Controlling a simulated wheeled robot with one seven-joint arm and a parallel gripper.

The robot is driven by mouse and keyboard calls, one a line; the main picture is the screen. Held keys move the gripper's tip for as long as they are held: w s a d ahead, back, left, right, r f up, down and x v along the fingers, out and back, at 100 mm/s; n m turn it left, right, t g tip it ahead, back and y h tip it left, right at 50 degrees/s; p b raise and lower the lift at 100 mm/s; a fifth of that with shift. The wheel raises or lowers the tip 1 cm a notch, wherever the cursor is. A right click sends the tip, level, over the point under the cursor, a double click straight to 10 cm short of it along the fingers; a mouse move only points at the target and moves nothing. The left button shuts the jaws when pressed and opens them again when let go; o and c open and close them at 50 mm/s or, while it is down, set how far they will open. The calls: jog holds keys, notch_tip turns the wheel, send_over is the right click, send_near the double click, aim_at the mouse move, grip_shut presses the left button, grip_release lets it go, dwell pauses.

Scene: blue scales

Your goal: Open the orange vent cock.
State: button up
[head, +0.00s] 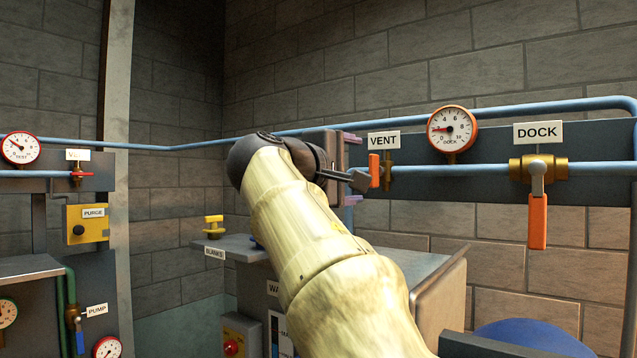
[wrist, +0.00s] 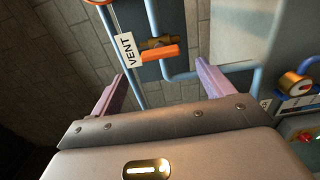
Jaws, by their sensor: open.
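The orange vent cock handle (head: 374,171) stands upright on a small brass body (head: 389,172), below the VENT sign (head: 384,140). It lies across the blue pipe. My gripper (head: 358,169) is just left of the handle in the head view, jaws apart, one purple finger above and one below. In the wrist view the orange handle (wrist: 160,53) shows beyond and between the two purple fingertips of my gripper (wrist: 160,72), with the VENT sign (wrist: 128,50) beside it. Nothing is held. I cannot tell whether a finger touches the handle.
The dock gauge (head: 452,129) is right of the VENT sign. The DOCK valve (head: 538,168) has an orange handle hanging down. A blue pipe (head: 470,170) runs along the panel. A grey shelf with a yellow piece (head: 213,224) stands left of my arm.

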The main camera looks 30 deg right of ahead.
jog(key=b+v, duration=0.2)
jog(key=v, duration=0.7)
jog(key=shift+a, duration=0.2)
